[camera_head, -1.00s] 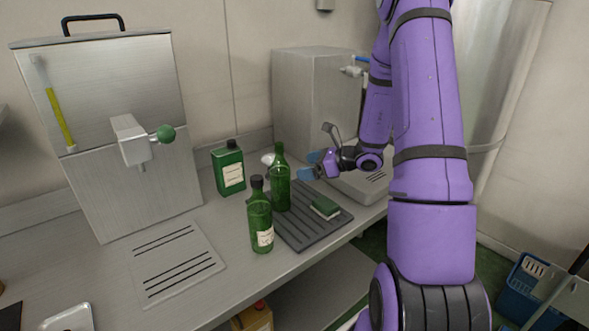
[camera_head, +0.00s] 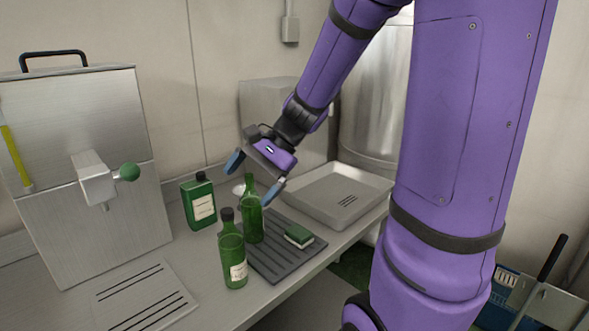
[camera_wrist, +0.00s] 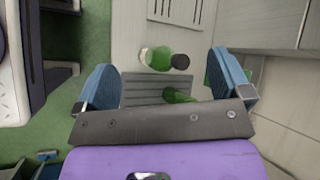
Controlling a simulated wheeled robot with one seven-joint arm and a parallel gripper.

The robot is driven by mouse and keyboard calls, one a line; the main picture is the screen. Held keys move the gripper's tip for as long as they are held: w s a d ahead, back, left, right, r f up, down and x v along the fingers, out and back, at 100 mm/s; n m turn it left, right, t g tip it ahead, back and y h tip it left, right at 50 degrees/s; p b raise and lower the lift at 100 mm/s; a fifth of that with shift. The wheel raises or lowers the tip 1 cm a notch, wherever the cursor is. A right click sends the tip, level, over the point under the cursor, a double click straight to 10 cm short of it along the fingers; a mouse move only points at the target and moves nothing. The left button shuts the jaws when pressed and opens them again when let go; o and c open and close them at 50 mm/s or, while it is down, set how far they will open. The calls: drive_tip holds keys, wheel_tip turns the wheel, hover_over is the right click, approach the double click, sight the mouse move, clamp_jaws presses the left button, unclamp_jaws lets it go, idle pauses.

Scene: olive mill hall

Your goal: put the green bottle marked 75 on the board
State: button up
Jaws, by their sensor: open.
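A green bottle with a dark cap and pale label (camera_head: 232,262) stands on the counter just left of the dark ribbed board (camera_head: 275,262). A second green bottle (camera_head: 252,222), slimmer at the neck, stands on the board's left part. A squarish green labelled container (camera_head: 200,204) stands behind them. No number is legible on any of them. My gripper (camera_head: 253,177) is open and empty above the second bottle, pointing down. In the wrist view the capped bottle (camera_wrist: 160,60) and the second bottle (camera_wrist: 178,96) show between the open fingers (camera_wrist: 165,84); the container is partly behind one finger.
A green block-like pad (camera_head: 299,236) lies on the board's right part. A shallow steel tray (camera_head: 340,200) is behind to the right. A steel machine with a green knob (camera_head: 128,172) stands left, with a slotted plate (camera_head: 145,297) before it.

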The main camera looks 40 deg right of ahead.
drive_tip(key=s+a+r+n+t+h, duration=0.1)
drive_tip(key=s+r+n+h, duration=0.3)
drive_tip(key=s+n, duration=0.2)
drive_tip(key=s+a+r+n+t+h, duration=0.1)
drive_tip(key=s+r+n+h, duration=0.2)
drive_tip(key=s+n, duration=0.3)
drive_tip(key=shift+s+r+n+h, duration=0.4)
drive_tip(key=shift+s+r, duration=0.35)
drive_tip(key=shift+s, duration=0.95)
drive_tip(key=shift+a, duration=0.1)
idle(0.4)
